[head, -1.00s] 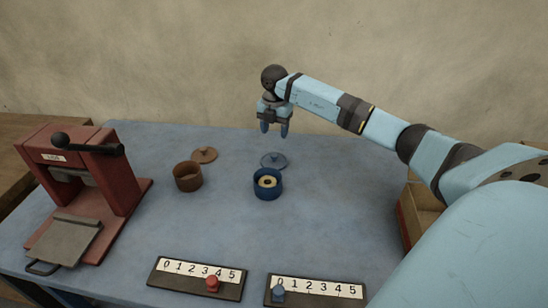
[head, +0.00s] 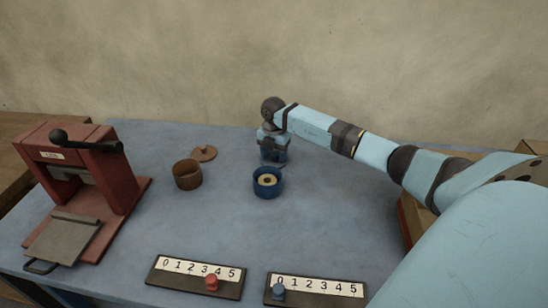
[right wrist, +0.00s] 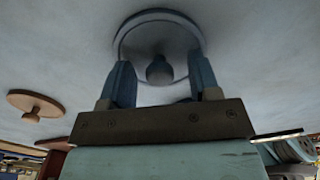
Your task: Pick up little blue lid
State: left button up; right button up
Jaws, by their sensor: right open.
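The little blue lid (right wrist: 158,35) with its round knob (right wrist: 160,70) lies on the table in the right wrist view. My right gripper (head: 273,159) is low over the lid's spot in the head view and hides most or all of it. In the right wrist view the gripper (right wrist: 161,72) is open, with one finger on each side of the knob and visible gaps. The blue pot (head: 267,184) stands just in front of the gripper, with a pale ring-shaped thing inside. My left gripper is not in view.
A brown pot (head: 187,175) and brown lid (head: 204,153) stand to the left. A red press (head: 80,180) is at the table's left. Two number scales, one with a red marker (head: 211,283) and one with a blue marker (head: 278,291), lie in front. The table right of the blue pot is clear.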

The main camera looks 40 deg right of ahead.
jog(key=c, duration=1)
jog(key=shift+r, duration=0.1)
